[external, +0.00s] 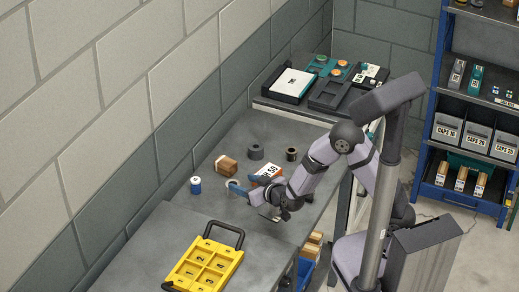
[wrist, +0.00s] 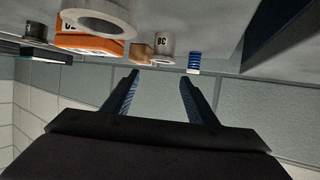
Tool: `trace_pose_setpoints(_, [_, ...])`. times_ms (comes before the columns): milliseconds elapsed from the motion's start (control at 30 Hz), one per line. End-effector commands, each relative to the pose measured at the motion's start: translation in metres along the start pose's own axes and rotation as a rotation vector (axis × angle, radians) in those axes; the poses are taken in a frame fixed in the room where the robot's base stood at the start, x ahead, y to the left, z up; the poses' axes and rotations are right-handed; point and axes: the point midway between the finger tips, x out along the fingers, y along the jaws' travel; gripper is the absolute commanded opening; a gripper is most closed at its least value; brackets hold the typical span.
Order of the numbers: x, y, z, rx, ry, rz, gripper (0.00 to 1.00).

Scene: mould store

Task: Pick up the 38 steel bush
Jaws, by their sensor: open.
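The 38 steel bush (wrist: 164,43) is a pale grey cylinder marked "38" in the wrist view, which looks upside down. It stands beside a wooden block (wrist: 142,53) and a blue-and-white item (wrist: 194,62). In the external view the pale ring (external: 232,182) between the block and the blue item appears to be this bush, partly hidden by a finger. My gripper (external: 252,201) is low over the bench, open and empty. In the wrist view its fingers (wrist: 160,77) are apart, with the bush beyond them and not between the tips.
An orange-and-white box (external: 267,172) marked 50 stands close to my wrist. A large pale ring (wrist: 97,17) is nearer the camera. A grey cylinder (external: 256,152) and a dark bush (external: 291,154) stand behind. A yellow tray (external: 205,268) lies at the front.

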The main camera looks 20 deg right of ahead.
Motion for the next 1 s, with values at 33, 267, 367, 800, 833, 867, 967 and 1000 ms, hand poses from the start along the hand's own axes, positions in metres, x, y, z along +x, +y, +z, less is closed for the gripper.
trace_pose_setpoints(33, [0.004,0.0,0.01,-0.003,-0.003,-0.001,0.52])
trace_pose_setpoints(267, [0.013,0.0,0.03,0.0,0.001,-0.001,0.52])
trace_pose_setpoints(367, [0.013,0.0,0.03,0.001,0.002,-0.001,0.52])
trace_pose_setpoints(800, [0.035,0.0,0.031,0.001,0.001,-0.001,0.52])
trace_pose_setpoints(833, [0.035,0.0,0.031,0.001,0.001,-0.001,0.52])
trace_pose_setpoints(867, [0.035,0.0,0.031,0.001,0.001,-0.002,0.52])
trace_pose_setpoints(967, [0.038,0.0,0.031,0.001,0.0,-0.001,0.52])
trace_pose_setpoints(1000, [0.04,0.0,0.031,0.001,0.0,0.0,0.52])
